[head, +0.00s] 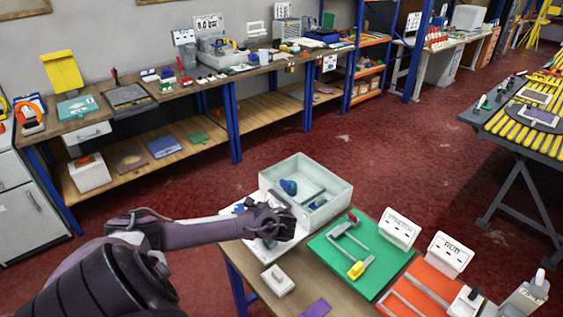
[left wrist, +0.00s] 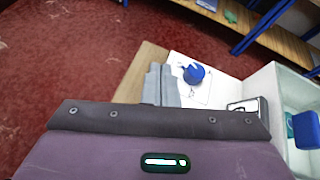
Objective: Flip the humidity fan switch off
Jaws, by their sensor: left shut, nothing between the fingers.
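My left gripper (head: 284,222) reaches over the near workbench, just left of the pale open bin, and is shut and empty. Its grey fingers (left wrist: 161,86) lie together in the left wrist view. Beyond them is a white panel (left wrist: 212,92) with a blue rounded piece (left wrist: 193,74) on it; the arm partly covers this panel in the head view. A small white box (head: 278,281) with a raised piece on top sits nearer on the bench, apart from the gripper. No label readable here tells which part is the humidity fan switch. My right gripper is out of view.
The pale bin (head: 328,213) holds blue pieces and stands close to the gripper's right. A green mat (head: 337,271) with a metal clamp, white signs (head: 399,231) and an orange board (head: 410,303) lie further right. A purple piece (head: 314,308) lies at the front.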

